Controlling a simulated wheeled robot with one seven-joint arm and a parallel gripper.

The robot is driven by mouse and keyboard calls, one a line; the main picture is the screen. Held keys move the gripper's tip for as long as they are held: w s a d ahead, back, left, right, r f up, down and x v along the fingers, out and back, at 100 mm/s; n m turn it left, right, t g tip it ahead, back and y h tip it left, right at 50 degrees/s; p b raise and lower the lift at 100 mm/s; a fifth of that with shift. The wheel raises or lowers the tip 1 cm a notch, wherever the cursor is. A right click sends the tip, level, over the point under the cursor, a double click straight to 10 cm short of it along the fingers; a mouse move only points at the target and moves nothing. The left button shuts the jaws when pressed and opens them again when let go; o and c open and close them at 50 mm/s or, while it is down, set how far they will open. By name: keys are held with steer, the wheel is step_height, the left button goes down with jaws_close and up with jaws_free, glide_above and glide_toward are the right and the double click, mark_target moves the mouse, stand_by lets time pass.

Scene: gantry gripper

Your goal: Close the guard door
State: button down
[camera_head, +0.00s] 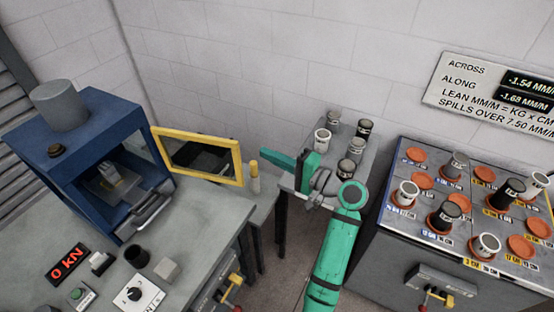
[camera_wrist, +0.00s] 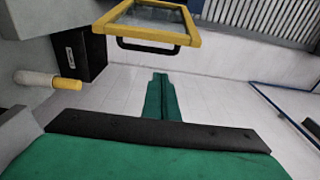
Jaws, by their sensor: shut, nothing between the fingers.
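The guard door (camera_head: 203,180) is a yellow frame around a clear pane. It stands open, swung out to the right of the blue press (camera_head: 60,170), whose front opening is uncovered.
A yellow-topped white cylinder (camera_head: 254,178) stands between the door and my gripper. Several small canisters stand on a grey stand (camera_head: 290,182) behind my arm. A rack (camera_head: 420,230) of canisters is at right. The bench (camera_head: 200,235) holds a dial, a button and a 0 kN display (camera_head: 66,263).

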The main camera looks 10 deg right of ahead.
steer(key=shift+s+a, duration=0.1)
steer(key=shift+a, duration=2.75)
